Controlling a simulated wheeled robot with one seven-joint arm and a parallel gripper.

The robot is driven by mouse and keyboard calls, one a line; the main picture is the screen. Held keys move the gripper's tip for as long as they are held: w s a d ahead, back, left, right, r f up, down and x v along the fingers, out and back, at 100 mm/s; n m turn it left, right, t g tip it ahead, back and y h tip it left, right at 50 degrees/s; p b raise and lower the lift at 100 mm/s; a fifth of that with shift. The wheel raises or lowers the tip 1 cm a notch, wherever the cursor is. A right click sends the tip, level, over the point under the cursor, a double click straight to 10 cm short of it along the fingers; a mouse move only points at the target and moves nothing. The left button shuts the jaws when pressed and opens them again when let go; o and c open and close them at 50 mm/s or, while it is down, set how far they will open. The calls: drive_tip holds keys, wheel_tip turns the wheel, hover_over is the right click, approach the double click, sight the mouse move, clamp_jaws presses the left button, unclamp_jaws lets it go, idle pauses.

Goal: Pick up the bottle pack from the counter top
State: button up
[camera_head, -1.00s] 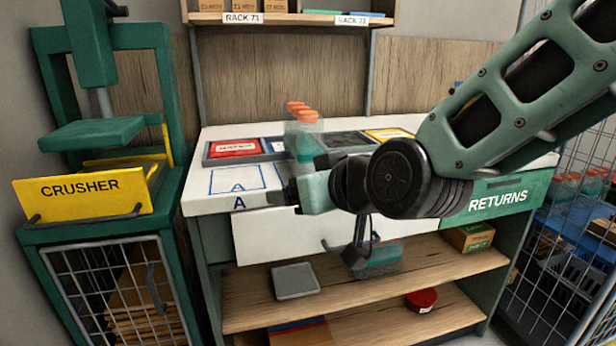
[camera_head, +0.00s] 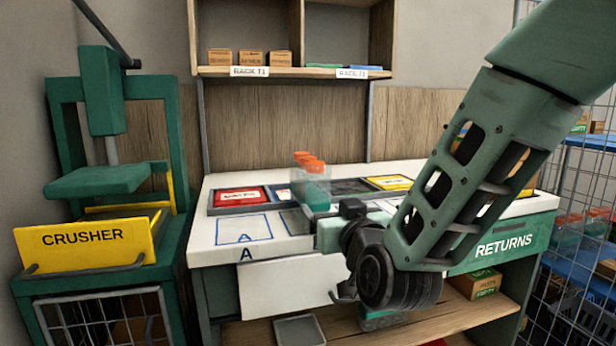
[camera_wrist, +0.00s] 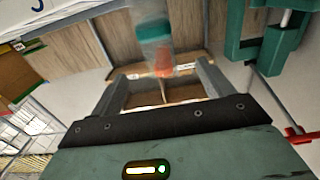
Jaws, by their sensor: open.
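The bottle pack (camera_head: 313,190) stands upright on the white counter top (camera_head: 215,257), near the row of coloured trays. It is a see-through pack with a green lower part and orange caps. In the wrist view the pack (camera_wrist: 155,35) appears upside down, beyond and between the fingers. My gripper (camera_head: 318,216) is at the counter's front side, just in front of the pack as seen from the head. In the wrist view my gripper (camera_wrist: 162,76) has its two fingers apart with nothing held between them. The exact gap to the pack is hard to tell.
The green crusher (camera_head: 105,185) with its yellow panel (camera_head: 85,240) stands at left. A red tray (camera_head: 240,198) and a yellow tray (camera_head: 390,183) lie on the counter. A shelf (camera_head: 295,72) hangs above. A wire cage (camera_head: 575,180) is at right.

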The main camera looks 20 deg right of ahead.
sight(317, 194)
drive_tip(key=shift+w+r+p, duration=0.1)
drive_tip(key=shift+r+p, duration=0.15)
drive_tip(key=shift+p, duration=0.3)
drive_tip(key=w+p, duration=0.1)
drive_tip(key=w, duration=0.2)
drive_tip(key=w+p, duration=0.1)
drive_tip(key=w, duration=0.2)
drive_tip(key=w+p, duration=0.1)
drive_tip(key=w, duration=0.2)
drive_tip(key=shift+w+f, duration=0.25)
drive_tip(key=shift+f, duration=0.05)
drive_tip(key=shift+w+d+p, duration=0.15)
drive_tip(key=shift+w+p, duration=0.2)
drive_tip(key=shift+w, duration=1.05)
drive_tip(key=shift+w+d+p, duration=0.1)
drive_tip(key=shift+w+p, duration=0.25)
drive_tip(key=shift+w, duration=1.05)
drive_tip(key=c, duration=1.1)
